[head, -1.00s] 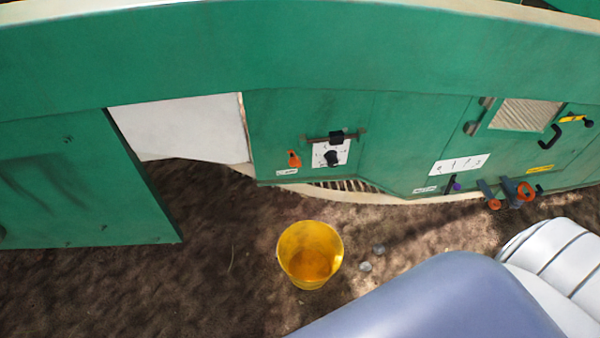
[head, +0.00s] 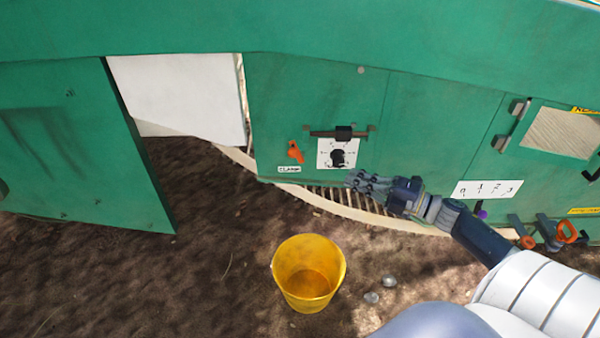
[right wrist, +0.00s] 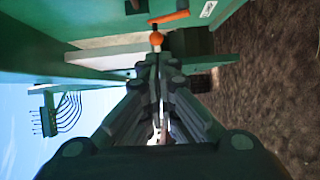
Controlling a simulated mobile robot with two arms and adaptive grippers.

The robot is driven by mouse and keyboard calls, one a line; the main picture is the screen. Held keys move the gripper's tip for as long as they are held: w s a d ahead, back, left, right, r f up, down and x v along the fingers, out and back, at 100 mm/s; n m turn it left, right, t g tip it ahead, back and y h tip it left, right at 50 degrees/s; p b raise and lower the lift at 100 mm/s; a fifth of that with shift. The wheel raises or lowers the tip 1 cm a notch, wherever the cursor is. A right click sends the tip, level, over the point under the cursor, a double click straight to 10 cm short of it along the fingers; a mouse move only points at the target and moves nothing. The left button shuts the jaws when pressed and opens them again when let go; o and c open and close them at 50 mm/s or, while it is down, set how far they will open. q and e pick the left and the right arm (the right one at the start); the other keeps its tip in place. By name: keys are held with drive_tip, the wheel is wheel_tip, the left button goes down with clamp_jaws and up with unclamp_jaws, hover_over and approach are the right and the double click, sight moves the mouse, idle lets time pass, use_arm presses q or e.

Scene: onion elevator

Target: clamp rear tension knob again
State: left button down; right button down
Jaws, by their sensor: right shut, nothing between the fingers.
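The black tension knob (head: 338,157) sits on a white dial plate on the green machine panel. Left of it is an orange clamp lever (head: 295,151), tilted, above a small white label reading "CLAMP" (head: 289,169). My right gripper (head: 352,181) is shut and empty, just below and slightly right of the dial in the head view. In the right wrist view the shut fingertips (right wrist: 157,62) point toward the orange lever (right wrist: 170,18), which shows beyond them; I cannot tell the exact gap. My left gripper is not in view.
A sliding black block (head: 343,132) on a bar is just above the dial. A yellow bucket (head: 308,272) stands on the soil below. A green door (head: 80,150) hangs at left. Orange-handled parts (head: 567,232) stick out at right.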

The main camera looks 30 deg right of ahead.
sight(292, 156)
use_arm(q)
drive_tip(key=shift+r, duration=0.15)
use_arm(e)
drive_tip(key=shift+a+r+n, duration=0.35)
drive_tip(key=shift+r+n, duration=0.05)
